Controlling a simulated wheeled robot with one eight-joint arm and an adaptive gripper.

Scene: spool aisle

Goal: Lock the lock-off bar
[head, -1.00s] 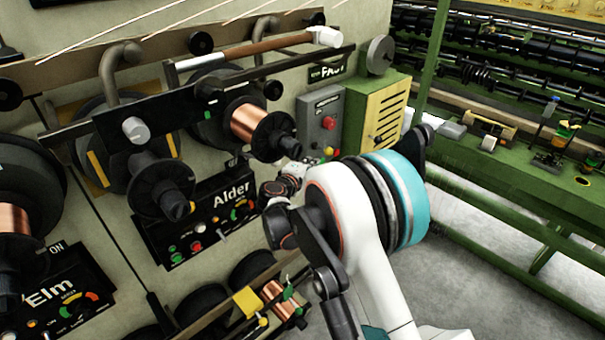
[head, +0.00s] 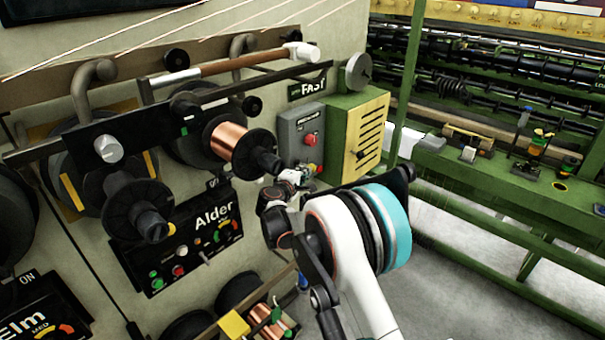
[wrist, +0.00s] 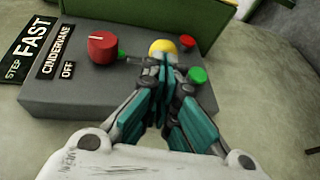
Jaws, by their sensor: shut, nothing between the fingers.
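No part is labelled as the lock-off bar, so I cannot tell which it is. A long black bar (head: 232,92) crosses in front of the Alder spools, with a silver knob (head: 108,148) near its left end. Above it lies a brown-handled rod (head: 230,62) with a white end. My gripper (head: 294,177) is shut and empty, by the lower edge of the grey control box (head: 288,131). In the wrist view, my closed fingertips (wrist: 162,66) are in front of the box's face, overlapping the yellow button (wrist: 163,47); contact is unclear. A red knob (wrist: 102,48) is to their left.
A copper spool (head: 232,140) juts out left of my gripper, above the Alder panel (head: 190,240). A green vented cabinet (head: 340,125) adjoins the grey box. A green bench (head: 490,185) with machinery runs along the right. Open floor (head: 450,270) lies between.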

